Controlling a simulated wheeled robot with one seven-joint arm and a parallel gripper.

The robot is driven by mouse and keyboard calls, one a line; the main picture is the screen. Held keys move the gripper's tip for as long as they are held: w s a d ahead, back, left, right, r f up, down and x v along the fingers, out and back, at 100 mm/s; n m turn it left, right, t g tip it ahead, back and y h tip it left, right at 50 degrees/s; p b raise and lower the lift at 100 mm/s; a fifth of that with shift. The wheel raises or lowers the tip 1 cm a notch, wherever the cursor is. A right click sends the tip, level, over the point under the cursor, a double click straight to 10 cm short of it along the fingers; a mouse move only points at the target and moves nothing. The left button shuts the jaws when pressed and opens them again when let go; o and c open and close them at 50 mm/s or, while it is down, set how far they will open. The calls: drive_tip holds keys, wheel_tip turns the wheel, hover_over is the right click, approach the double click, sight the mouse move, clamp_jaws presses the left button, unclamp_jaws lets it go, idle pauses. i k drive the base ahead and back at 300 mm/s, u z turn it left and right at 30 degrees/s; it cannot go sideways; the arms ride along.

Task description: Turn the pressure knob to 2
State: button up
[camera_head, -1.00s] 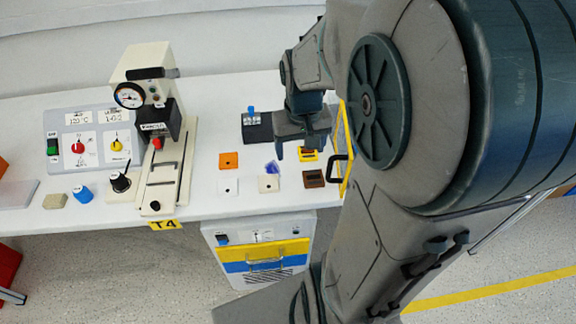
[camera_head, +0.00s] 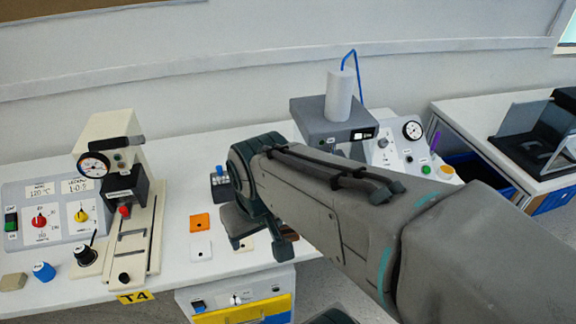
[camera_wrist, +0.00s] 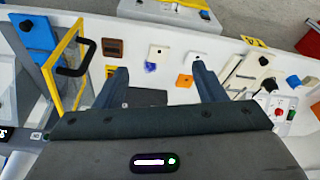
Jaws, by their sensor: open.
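The control panel (camera_head: 51,205) stands at the left of the white table. It carries a red dial knob (camera_head: 40,220) and a yellow dial knob (camera_head: 81,215) on white scales. Their small labels are too blurred to tell which is the pressure knob; the exact settings are also unclear. My gripper (camera_head: 262,240) is open and empty above the table, well right of the panel. In the wrist view my gripper (camera_wrist: 160,82) has its fingers apart over the tabletop, and the red knob (camera_wrist: 278,112) shows at the right edge.
A press with a gauge (camera_head: 121,210) stands between panel and gripper. A blue knob (camera_head: 44,271) and a black knob with a stick (camera_head: 86,254) sit before the panel. A yellow-framed gate (camera_wrist: 66,62) is left in the wrist view. A grey machine (camera_head: 334,119) stands behind my arm.

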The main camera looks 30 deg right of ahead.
sight(383, 143)
drive_tip(key=z, duration=1.75)
